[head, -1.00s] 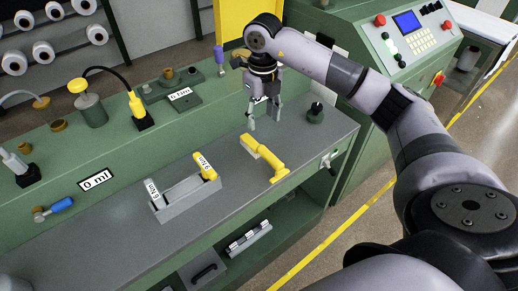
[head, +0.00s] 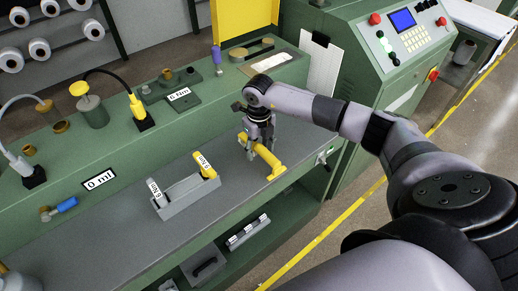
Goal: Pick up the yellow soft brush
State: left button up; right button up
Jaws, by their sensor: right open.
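The yellow soft brush (head: 270,164) lies on the grey worktop, to the right of the small grey holder. My right gripper (head: 257,149) points down over the brush's far left end and is open. Its fingers hide part of that end. I cannot tell whether the fingers touch the brush. My left gripper is not in view.
A grey holder (head: 187,199) with a yellow-handled tool (head: 207,168) and a white-handled tool (head: 157,192) stands left of the brush. The green machine ledge (head: 130,158) runs behind. A control panel (head: 407,38) stands at the back right. The worktop's front left is clear.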

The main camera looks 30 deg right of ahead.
jog(key=shift+c, duration=0.5)
grip_shut()
